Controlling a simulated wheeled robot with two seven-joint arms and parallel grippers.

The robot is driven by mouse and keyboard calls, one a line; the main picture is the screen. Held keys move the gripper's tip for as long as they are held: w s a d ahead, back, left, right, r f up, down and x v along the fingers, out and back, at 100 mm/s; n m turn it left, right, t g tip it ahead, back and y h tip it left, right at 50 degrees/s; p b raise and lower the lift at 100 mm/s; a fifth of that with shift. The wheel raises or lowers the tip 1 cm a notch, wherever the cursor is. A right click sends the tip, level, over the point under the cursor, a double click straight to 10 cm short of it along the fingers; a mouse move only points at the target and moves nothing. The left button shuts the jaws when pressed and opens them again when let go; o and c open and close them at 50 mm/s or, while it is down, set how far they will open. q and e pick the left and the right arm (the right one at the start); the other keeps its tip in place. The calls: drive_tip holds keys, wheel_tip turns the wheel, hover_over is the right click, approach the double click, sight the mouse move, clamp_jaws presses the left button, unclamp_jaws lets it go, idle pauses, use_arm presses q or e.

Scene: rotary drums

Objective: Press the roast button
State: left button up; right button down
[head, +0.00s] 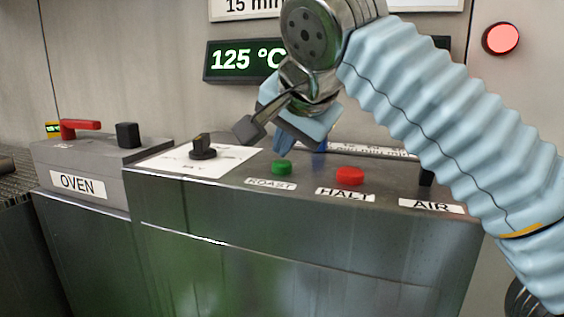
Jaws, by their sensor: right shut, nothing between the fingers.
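The roast button is a small green button (282,168) on the sloped top of the grey console. A label reading ROAST (270,184) is in front of it. My right gripper (250,129) is shut and empty. In the head view its dark fingertips are above and to the left of the green button, apart from it. My left gripper is not in view.
A red button (349,176) labelled HALT is right of the green one. A black knob (203,147) on a white plate is to the left. A red lever (80,127) and black knob (128,135) are on the OVEN box. A display (240,60) reads 125 °C.

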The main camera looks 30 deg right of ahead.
sight(285, 164)
drive_tip(key=shift+f+b, duration=0.35)
drive_tip(key=shift+f, duration=0.15)
idle(0.3)
drive_tip(key=shift+r, duration=0.1)
drive_tip(key=shift+r+p, duration=0.85)
drive_tip(key=shift+p, duration=0.2)
drive_tip(key=shift+r, duration=0.1)
wheel_tip(285, 164, up, 3)
drive_tip(key=p, duration=0.3)
drive_tip(key=shift+r, duration=0.9)
